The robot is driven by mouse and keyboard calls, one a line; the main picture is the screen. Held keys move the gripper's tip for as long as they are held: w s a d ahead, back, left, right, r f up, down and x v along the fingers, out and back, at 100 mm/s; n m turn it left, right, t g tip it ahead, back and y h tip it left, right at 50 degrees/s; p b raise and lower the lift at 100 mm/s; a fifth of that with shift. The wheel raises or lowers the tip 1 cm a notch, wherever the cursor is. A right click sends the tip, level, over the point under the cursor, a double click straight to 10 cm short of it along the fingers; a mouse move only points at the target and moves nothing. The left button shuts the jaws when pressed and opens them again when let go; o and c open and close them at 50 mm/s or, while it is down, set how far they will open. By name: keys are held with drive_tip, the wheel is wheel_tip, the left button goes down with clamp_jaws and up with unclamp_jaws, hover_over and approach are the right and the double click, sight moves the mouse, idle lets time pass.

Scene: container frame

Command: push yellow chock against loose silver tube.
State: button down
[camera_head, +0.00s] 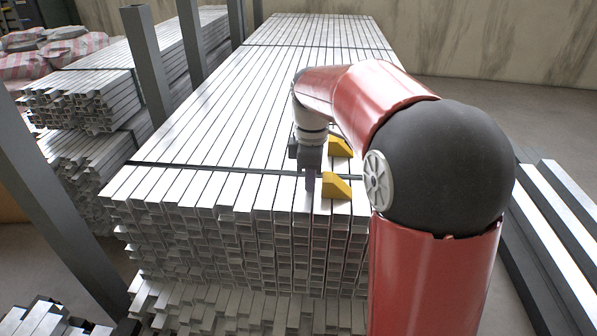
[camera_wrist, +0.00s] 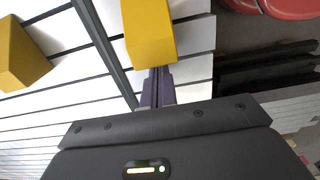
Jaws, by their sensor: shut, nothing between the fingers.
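The near yellow chock (camera_head: 336,186) is a wedge-shaped block on the silver tubes, close to their near ends. It also shows just ahead of my fingertips in the wrist view (camera_wrist: 149,30). My gripper (camera_head: 310,186) points down, shut and empty, just left of this chock. In the wrist view the shut fingers (camera_wrist: 156,75) meet the chock's lower edge; I cannot tell if they touch. A second yellow chock (camera_head: 340,147) lies farther back, beyond the dark strap, and shows at left in the wrist view (camera_wrist: 20,55). I cannot tell which silver tube is loose.
A wide stack of silver tubes (camera_head: 215,110) fills the middle, crossed by a dark strap (camera_head: 215,169). Grey posts (camera_head: 147,65) stand along its left side, with more tube stacks beyond. Dark and silver bars (camera_head: 560,240) lie low at right. My red arm hides the stack's right part.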

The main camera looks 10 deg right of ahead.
sight(348, 189)
drive_tip(key=shift+s+d, duration=0.2)
drive_tip(key=shift+d, duration=0.3)
drive_tip(key=d, duration=0.2)
drive_tip(key=s+d, duration=0.1)
drive_tip(key=d, duration=0.1)
drive_tip(key=s+d, duration=0.1)
drive_tip(key=d, duration=0.2)
drive_tip(key=shift+s+p, duration=0.15)
drive_tip(key=shift+p, duration=0.2)
